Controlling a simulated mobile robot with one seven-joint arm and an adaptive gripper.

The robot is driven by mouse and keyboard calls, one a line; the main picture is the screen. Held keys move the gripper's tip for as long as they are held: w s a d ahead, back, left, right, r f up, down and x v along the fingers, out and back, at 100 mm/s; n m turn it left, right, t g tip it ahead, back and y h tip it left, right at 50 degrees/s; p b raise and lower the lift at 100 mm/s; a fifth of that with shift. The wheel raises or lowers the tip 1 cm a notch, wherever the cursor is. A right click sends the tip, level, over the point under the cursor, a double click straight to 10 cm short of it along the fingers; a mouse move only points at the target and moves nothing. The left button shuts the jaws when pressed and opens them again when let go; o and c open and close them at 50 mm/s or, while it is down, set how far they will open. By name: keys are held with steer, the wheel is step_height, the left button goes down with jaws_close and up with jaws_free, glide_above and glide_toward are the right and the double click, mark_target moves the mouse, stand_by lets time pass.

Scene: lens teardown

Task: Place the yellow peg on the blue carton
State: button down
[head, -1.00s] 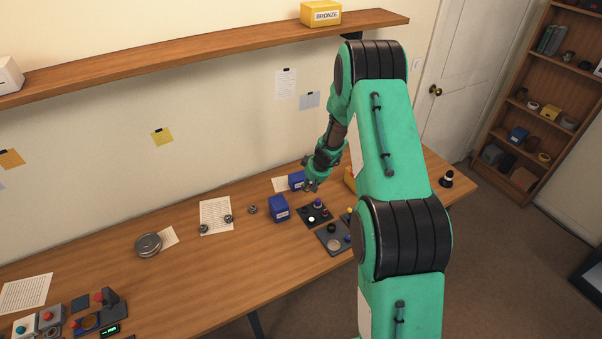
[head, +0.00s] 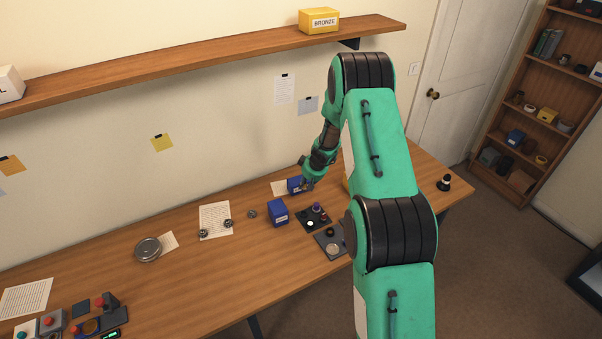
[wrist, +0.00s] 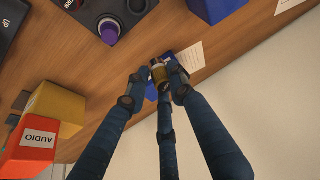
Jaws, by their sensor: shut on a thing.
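My gripper (wrist: 158,75) is shut on the yellow peg (wrist: 159,73), which shows as a short brass-yellow piece between the fingertips in the wrist view. A blue carton (wrist: 188,57) lies just beyond the fingertips there, partly hidden by them. In the head view my gripper (head: 307,184) is at the right part of this small blue carton (head: 294,185), near the wall. I cannot tell whether the peg touches the carton. A second blue box (head: 278,212) stands nearer on the table, to the left.
A dark tray (head: 305,225) with a purple-topped knob (wrist: 109,30) is close by. A yellow box (wrist: 57,103) and an orange AUDIO box (wrist: 25,150) stand to the left in the wrist view. White paper (wrist: 191,58) lies beside the carton. The table's middle is mostly clear.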

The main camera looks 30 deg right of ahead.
steer(key=shift+w+d+f+p, duration=0.2)
steer(key=shift+w+d+p, duration=0.45)
steer(key=shift+w, duration=1.25)
steer(key=shift+w+d+f+p, duration=0.2)
steer(key=shift+w+d+p, duration=0.45)
steer(key=shift+w, duration=1.3)
steer(key=shift+w+d+f+p, duration=0.2)
steer(key=shift+w+d+p, duration=0.4)
steer(key=shift+w, duration=1.3)
steer(key=shift+f, duration=0.15)
steer(key=shift+d+f+p, duration=0.1)
steer(key=shift+f+p, duration=0.3)
steer(key=shift+f, duration=1.2)
steer(key=shift+f, duration=0.1)
steer(key=c, duration=1.5)
jaws_free()
steer(key=shift+r, duration=0.25)
steer(key=shift+b+v, duration=0.9)
steer(key=shift+v, duration=4.95)
